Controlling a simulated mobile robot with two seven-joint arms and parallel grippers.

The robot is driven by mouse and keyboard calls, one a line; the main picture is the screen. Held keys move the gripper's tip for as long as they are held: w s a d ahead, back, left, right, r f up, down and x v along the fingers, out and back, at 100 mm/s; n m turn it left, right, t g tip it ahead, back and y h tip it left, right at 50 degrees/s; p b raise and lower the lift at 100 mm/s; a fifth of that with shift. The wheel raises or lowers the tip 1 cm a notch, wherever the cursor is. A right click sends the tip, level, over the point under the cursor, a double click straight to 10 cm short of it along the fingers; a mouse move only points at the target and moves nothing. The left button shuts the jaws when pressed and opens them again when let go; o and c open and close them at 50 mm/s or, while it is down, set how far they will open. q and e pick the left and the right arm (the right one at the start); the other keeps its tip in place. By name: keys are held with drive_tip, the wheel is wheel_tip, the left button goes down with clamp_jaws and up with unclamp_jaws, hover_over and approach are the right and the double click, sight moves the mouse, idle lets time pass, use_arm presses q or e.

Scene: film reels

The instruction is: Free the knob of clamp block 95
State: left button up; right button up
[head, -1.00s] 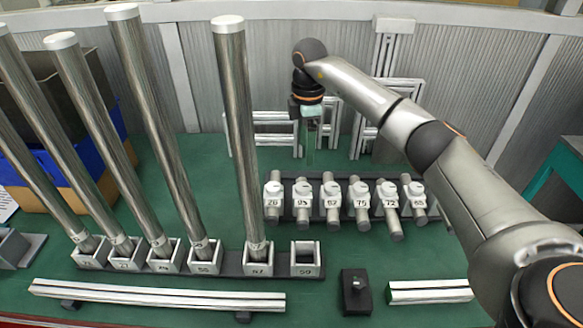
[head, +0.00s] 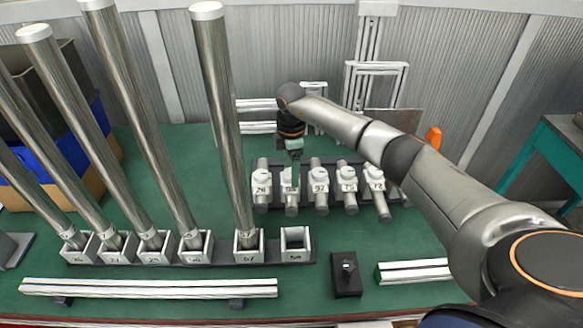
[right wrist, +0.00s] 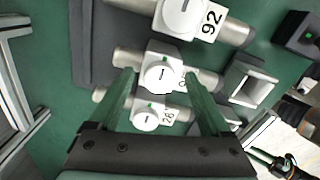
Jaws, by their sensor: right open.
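Clamp block 95 (head: 290,183) is the second white block from the left in the row. A short metal rod passes through it. Its round knob (right wrist: 160,74) has a dark mark, and its number is partly covered by a finger in the right wrist view. My right gripper (right wrist: 158,80) is open, pointing down over this block, with its green fingers on either side of the knob. I cannot tell whether they touch it. What looks like my left gripper (right wrist: 272,160) shows small at the lower right of the right wrist view; its jaws are unclear.
More blocks continue right, partly behind my right arm. Tall metal tubes stand in sockets at left, beside an empty socket (head: 297,250). A black block (head: 346,275) lies in front.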

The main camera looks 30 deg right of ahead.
drive_tip(key=shift+c, duration=0.3)
clamp_jaws()
idle(0.4)
